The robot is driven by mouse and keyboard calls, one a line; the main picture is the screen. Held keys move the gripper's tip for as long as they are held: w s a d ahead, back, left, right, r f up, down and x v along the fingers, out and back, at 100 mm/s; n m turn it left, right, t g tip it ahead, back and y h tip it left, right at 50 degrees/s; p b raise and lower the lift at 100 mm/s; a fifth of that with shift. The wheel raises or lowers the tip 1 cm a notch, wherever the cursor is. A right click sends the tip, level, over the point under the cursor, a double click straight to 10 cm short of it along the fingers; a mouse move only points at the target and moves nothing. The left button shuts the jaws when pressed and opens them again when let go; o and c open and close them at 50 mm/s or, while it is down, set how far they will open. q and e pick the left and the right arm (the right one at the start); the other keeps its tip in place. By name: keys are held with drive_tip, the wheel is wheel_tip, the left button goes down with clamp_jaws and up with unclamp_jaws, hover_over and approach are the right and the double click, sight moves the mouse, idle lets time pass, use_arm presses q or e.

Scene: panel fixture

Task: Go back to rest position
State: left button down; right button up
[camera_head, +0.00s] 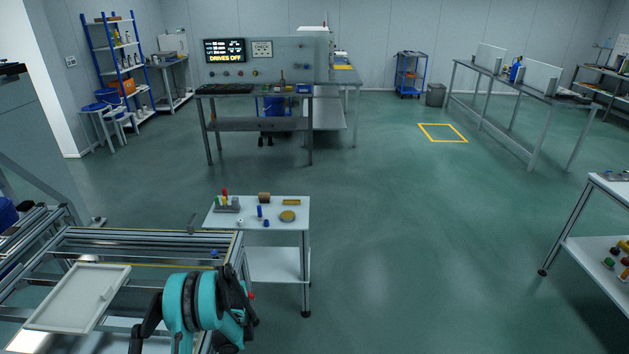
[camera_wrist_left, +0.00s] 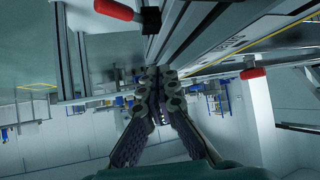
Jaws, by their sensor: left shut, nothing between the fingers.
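My left gripper (camera_wrist_left: 160,72) shows in the left wrist view with its two dark fingers closed together and nothing between them. The fingertips lie close in front of aluminium profiles of the fixture in that view; I cannot tell whether they touch. In the head view my teal left arm is at the bottom, in front of the fixture's right end, and hides the gripper. The panel fixture (camera_head: 150,236) is an aluminium frame at the lower left, with a pale flat panel (camera_head: 78,297) on it. My right gripper is in neither view.
Red handles (camera_wrist_left: 252,73) stick out near my left gripper. A small white table (camera_head: 290,215) with coloured parts stands just beyond the fixture. Another table (camera_head: 600,250) is at the right edge. The green floor (camera_head: 420,240) between is clear.

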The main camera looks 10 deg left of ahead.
use_arm(q)
drive_tip(key=s+d+r+m+h, duration=0.1)
drive_tip(key=s+d+r, duration=0.25)
drive_tip(key=r, duration=0.45)
drive_tip(key=s+d+r+m+h, duration=0.1)
drive_tip(key=s+d+r, duration=0.2)
drive_tip(key=d+r, duration=0.35)
drive_tip(key=s+d+r+h, duration=0.1)
drive_tip(key=s+d+r, duration=0.2)
drive_tip(key=r, duration=0.6)
drive_tip(key=s+d+r+m+g, duration=0.1)
drive_tip(key=s+d, duration=0.3)
drive_tip(key=s, duration=0.5)
drive_tip(key=s+d+r+m+h, duration=0.1)
drive_tip(key=s+d, duration=0.4)
drive_tip(key=s, duration=0.4)
drive_tip(key=s+d+r+m+g+h, duration=0.1)
drive_tip(key=s+d, duration=0.3)
drive_tip(key=s, duration=0.5)
drive_tip(key=shift+s+d+r+m+g, duration=0.2)
drive_tip(key=shift+r+m+g, duration=0.1)
drive_tip(key=shift+r+m, duration=0.1)
